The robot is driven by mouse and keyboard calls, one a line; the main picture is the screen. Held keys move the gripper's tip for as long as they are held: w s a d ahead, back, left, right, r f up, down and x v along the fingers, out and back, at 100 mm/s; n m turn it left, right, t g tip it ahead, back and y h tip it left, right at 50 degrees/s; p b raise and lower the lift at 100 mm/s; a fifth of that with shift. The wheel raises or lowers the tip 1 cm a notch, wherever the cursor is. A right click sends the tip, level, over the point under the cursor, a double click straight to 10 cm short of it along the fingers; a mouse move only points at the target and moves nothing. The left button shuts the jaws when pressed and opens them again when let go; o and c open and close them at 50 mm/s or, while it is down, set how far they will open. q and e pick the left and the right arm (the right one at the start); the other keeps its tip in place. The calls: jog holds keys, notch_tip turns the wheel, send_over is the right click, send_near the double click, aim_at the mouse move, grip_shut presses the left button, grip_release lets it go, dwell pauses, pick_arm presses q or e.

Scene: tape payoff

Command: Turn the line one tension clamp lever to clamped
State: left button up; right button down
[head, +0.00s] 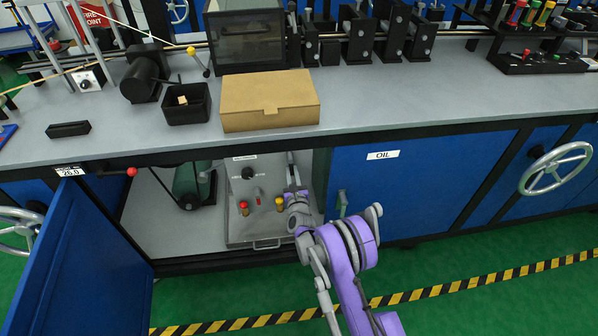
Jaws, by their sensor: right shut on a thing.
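A grey panel (258,229) stands inside the open cabinet under the bench. It carries a black round knob (248,173), a small grey part (257,194), a red-topped part (244,208) and a yellow-topped part (279,204). My right gripper (293,172) reaches in from the lower right to the panel's upper right side. It is shut on a small part there, mostly hidden by the fingers; I cannot tell for sure that this is the line one tension clamp lever, nor its setting. My left gripper is not in view.
The blue cabinet door (75,262) hangs open at left. A red-knobbed lever (131,172) juts out near the opening's upper left. A green machine (192,184) stands left of the panel. A cardboard box (268,101) and black bin (187,104) sit on the bench above.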

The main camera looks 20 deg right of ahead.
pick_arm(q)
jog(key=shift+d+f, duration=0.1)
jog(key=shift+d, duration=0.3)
pick_arm(e)
jog(key=shift+a+m, duration=0.2)
jog(key=shift+m, duration=0.2)
jog(key=c, duration=0.8)
grip_release()
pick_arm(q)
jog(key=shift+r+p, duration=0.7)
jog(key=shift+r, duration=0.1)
pick_arm(e)
jog(key=v, duration=1)
jog(key=shift+s+a, duration=0.2)
jog(key=shift+s, duration=0.1)
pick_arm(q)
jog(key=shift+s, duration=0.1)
